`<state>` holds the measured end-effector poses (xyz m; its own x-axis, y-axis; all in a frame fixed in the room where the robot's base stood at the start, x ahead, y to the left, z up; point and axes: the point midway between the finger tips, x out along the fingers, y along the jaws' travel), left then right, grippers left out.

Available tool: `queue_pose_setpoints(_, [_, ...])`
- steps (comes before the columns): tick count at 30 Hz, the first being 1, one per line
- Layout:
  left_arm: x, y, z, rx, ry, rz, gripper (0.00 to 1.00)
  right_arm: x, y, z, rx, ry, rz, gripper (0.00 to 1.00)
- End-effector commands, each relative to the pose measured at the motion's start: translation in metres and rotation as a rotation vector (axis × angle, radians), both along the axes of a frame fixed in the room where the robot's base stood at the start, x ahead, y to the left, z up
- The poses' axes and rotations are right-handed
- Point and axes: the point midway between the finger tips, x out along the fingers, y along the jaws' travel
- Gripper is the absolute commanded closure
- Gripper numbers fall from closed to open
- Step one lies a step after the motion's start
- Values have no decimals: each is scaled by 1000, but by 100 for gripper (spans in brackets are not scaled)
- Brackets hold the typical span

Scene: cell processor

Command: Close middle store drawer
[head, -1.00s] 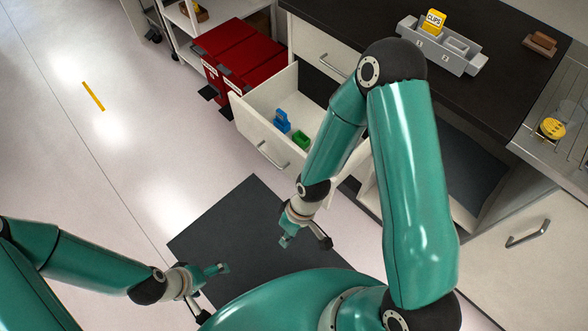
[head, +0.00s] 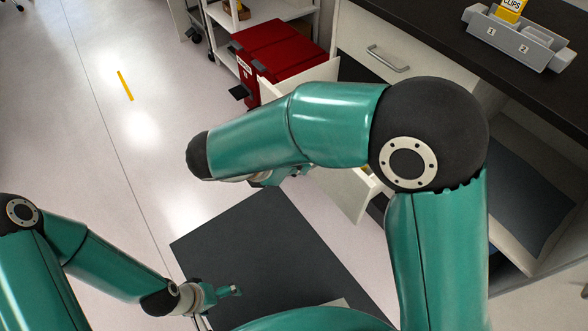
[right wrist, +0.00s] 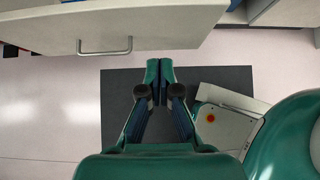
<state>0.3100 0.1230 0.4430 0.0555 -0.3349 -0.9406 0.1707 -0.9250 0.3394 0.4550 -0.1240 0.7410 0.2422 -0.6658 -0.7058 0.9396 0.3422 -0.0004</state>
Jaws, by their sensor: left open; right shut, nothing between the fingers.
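The middle store drawer (head: 347,193) stands pulled out from the cabinet under the dark counter. In the head view my right arm covers most of it, and only parts of its white panels show. In the right wrist view its white front (right wrist: 165,22) with a grey bar handle (right wrist: 105,47) spans the top. My right gripper (right wrist: 160,68) is shut and empty, in front of the drawer front and apart from it in that picture. In the head view it is mostly hidden by my forearm. My left gripper (head: 236,291) is open and empty, low over the dark mat.
A red case (head: 262,50) stands left of the drawer. A closed drawer with a handle (head: 388,58) is above it. A grey numbered holder (head: 515,42) is on the counter. A dark floor mat (head: 270,245) lies below; the floor at left is clear.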

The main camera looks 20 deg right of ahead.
Motion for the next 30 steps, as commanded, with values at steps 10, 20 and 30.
queue_pose_setpoints(10, [0, 0, -20, 0, 0, 0, 0, 17, -48, -54, 1, 3, -4, 100])
queue_pose_setpoints(20, [0, 0, -23, 0, 0, 0, 0, 30, -82, -52, 2, -1, -1, 100])
queue_pose_setpoints(30, [0, 0, -23, 0, 0, 0, 0, 31, -84, -51, 2, 1, 0, 100])
